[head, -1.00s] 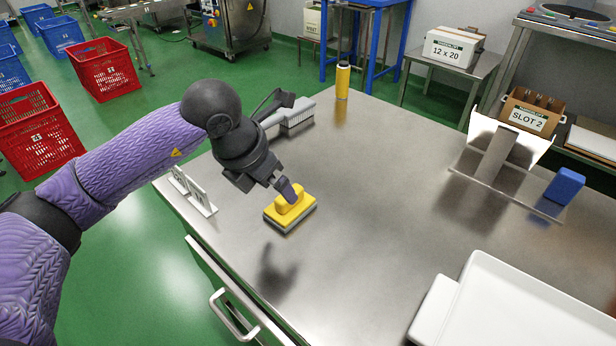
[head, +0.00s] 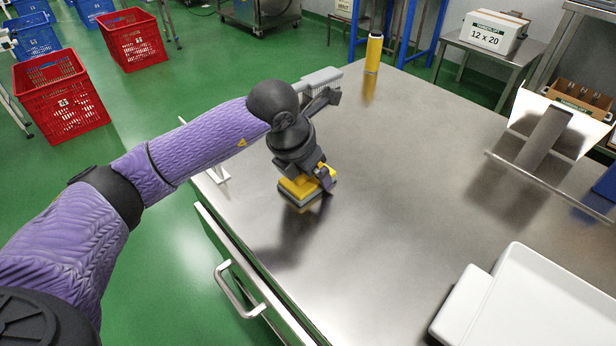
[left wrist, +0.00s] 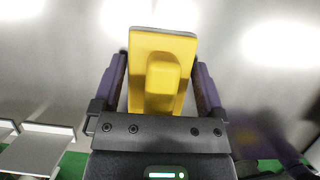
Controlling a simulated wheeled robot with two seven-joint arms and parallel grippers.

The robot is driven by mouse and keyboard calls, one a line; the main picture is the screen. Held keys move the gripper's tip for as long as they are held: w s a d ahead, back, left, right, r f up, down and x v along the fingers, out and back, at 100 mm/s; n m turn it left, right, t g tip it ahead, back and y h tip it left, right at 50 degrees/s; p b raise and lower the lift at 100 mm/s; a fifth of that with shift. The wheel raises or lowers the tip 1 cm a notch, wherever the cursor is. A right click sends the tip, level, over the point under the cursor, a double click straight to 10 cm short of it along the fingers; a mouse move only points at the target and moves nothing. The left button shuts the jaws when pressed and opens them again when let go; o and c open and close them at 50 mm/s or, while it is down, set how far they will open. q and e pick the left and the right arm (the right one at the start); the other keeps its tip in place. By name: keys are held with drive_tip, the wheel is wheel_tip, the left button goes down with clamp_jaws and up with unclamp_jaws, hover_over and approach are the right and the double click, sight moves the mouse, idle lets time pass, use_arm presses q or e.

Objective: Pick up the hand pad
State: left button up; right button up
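The hand pad is a yellow block with a raised yellow grip and a grey underside (head: 297,193). It sits on the steel table (head: 400,200) near the left edge, partly hidden by my left gripper (head: 312,180). In the left wrist view the pad (left wrist: 161,45) is centred between the two purple-and-dark fingers of the left gripper (left wrist: 160,78). The fingers are apart, one on each side of the raised grip, with gaps showing between them and the grip. My right gripper is not in view.
A grey brush (head: 318,80) lies behind my left wrist. A yellow cylinder (head: 374,53) stands at the far edge. A white tray (head: 520,300) is at the front right, and a metal stand (head: 545,140) is at the right. The middle of the table is clear.

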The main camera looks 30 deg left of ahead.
use_arm(q)
drive_tip(key=c, duration=0.8)
wheel_tip(320, 180, up, 10)
drive_tip(key=p, duration=0.4)
